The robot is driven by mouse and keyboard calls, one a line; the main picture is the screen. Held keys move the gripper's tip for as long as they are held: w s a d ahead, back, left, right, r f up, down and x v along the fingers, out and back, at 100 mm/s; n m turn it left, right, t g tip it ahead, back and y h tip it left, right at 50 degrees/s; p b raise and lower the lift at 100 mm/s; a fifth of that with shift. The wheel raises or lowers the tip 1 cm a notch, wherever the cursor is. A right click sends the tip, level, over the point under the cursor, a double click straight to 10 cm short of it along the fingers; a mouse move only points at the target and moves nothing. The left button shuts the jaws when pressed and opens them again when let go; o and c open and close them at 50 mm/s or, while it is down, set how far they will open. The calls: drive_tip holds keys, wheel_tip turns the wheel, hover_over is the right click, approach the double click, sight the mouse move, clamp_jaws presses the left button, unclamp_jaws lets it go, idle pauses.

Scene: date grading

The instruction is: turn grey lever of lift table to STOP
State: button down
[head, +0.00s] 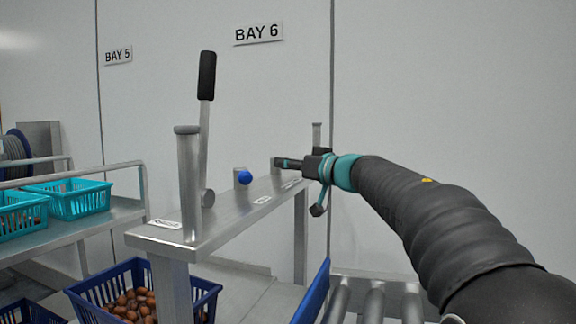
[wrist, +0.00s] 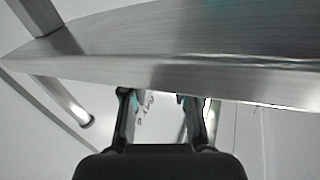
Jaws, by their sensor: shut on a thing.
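The lift table's metal rail (head: 235,212) runs away from me in the head view, with small white labels too small to read. At its far end, my gripper (head: 284,163) is shut on a small grey part (head: 277,162), which seems to be the grey lever. The fingers mostly hide it, and I cannot tell its setting. In the wrist view, my gripper's fingers (wrist: 160,97) stand apart and their tips meet the lower edge of a broad brushed-metal surface (wrist: 215,75). What lies between the tips is not clear there.
A tall lever with a black handle (head: 207,76) and a blue knob (head: 244,178) stand nearer on the rail, beside a post (head: 190,185). A blue crate of dates (head: 78,299) is below. A cart with teal baskets (head: 80,198) is left, rollers (head: 374,303) at front.

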drive_tip(key=shift+s+a+r+m+t+h+p, duration=0.15)
drive_tip(key=shift+m+t+h+p, duration=0.3)
drive_tip(key=shift+p, duration=0.65)
drive_tip(key=shift+a+m+t+h+p, duration=0.25)
drive_tip(key=shift+m+t+h+p, duration=0.2)
drive_tip(key=shift+h+p, duration=0.15)
drive_tip(key=shift+f+h, duration=0.3)
drive_tip(key=shift+h, duration=0.05)
drive_tip(key=shift+a, duration=0.1)
drive_tip(key=c, duration=0.9)
unclamp_jaws()
drive_tip(key=shift+f, duration=0.1)
drive_tip(key=shift+s, duration=0.1)
